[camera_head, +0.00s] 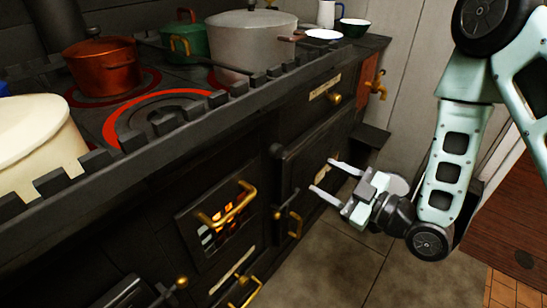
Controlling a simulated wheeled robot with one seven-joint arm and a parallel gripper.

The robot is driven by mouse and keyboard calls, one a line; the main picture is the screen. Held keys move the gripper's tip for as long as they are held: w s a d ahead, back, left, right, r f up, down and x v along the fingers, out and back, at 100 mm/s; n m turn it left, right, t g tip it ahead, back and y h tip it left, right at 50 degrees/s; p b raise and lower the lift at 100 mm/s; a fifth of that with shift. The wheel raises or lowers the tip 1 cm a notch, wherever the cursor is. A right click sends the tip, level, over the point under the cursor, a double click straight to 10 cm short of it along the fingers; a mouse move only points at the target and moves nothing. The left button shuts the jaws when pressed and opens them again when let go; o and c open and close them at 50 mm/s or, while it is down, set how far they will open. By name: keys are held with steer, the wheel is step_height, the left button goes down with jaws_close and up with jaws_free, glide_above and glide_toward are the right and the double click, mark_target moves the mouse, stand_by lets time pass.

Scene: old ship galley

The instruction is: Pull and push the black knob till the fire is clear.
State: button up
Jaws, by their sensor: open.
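The fire shows as an orange glow behind dark bars in a small window (219,232) low in the front of the black stove (160,205). A brass handle (228,207) crosses this window. A small dark knob-like part (277,215) sits right of the window; I cannot tell for sure whether it is the black knob. My gripper (321,175) is open and empty, its two pale fingers pointing left toward the stove front. It is right of the fire window and appears apart from the stove.
On the stove top stand a copper pot (105,68), a green pot (186,40), a large grey pot (250,42) and a cream pot (35,145). A notched rail (215,98) edges it. A brass tap (378,88) juts out at right. The floor (340,262) is clear.

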mark_target(280, 153)
steer(key=b+x, duration=0.4)
steer(key=x, duration=1.1)
